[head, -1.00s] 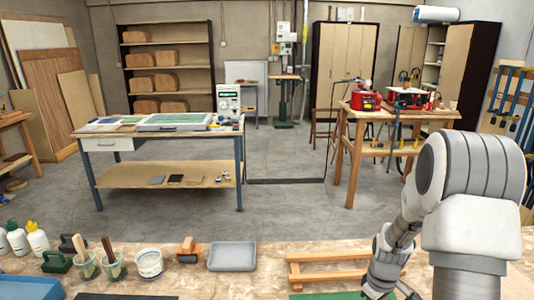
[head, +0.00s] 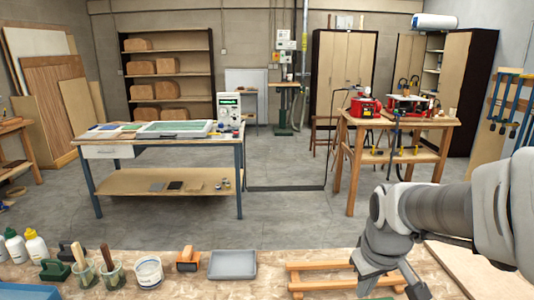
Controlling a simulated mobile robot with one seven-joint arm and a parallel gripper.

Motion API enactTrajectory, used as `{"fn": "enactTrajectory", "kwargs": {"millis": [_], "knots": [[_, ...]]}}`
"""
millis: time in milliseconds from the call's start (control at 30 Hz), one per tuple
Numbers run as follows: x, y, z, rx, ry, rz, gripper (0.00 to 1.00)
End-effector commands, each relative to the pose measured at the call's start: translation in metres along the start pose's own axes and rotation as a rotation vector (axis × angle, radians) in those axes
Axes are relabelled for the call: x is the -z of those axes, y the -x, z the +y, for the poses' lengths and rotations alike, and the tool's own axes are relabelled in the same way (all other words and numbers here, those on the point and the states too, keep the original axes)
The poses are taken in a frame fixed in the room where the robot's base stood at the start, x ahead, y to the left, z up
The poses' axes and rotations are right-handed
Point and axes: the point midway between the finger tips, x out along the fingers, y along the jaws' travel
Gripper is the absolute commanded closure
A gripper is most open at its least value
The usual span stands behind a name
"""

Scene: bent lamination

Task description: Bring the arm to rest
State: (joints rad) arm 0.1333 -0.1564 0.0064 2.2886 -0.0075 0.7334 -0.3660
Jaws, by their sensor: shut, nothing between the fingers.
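My arm reaches in from the right edge of the head view and bends down over the front workbench (head: 320,262). My gripper (head: 388,282) is at its lower end, near the bottom edge of the view, beside the right part of a wooden frame (head: 320,266). It is shut with nothing held. Its tips are partly cut off by the picture edge, so I cannot tell how far above the bench they are.
A pale board (head: 480,268) lies at right. Open floor (head: 290,215) lies beyond.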

Motion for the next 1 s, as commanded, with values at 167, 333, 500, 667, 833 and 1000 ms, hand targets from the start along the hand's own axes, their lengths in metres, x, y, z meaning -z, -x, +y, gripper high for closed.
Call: {"fn": "enactTrajectory", "kwargs": {"millis": [167, 333, 500, 667, 833, 1000], "knots": [[-0.019, 0.041, -0.021, -0.01, -0.072, 0.073, 1.0], [-0.042, 0.071, -0.039, -0.008, -0.144, 0.136, 1.0], [-0.064, 0.09, -0.053, 0.002, -0.206, 0.19, 1.0], [-0.076, 0.098, -0.061, 0.01, -0.243, 0.216, 1.0], [-0.08, 0.099, -0.063, 0.013, -0.255, 0.222, 1.0], [-0.08, 0.099, -0.063, 0.013, -0.254, 0.222, 1.0]]}}
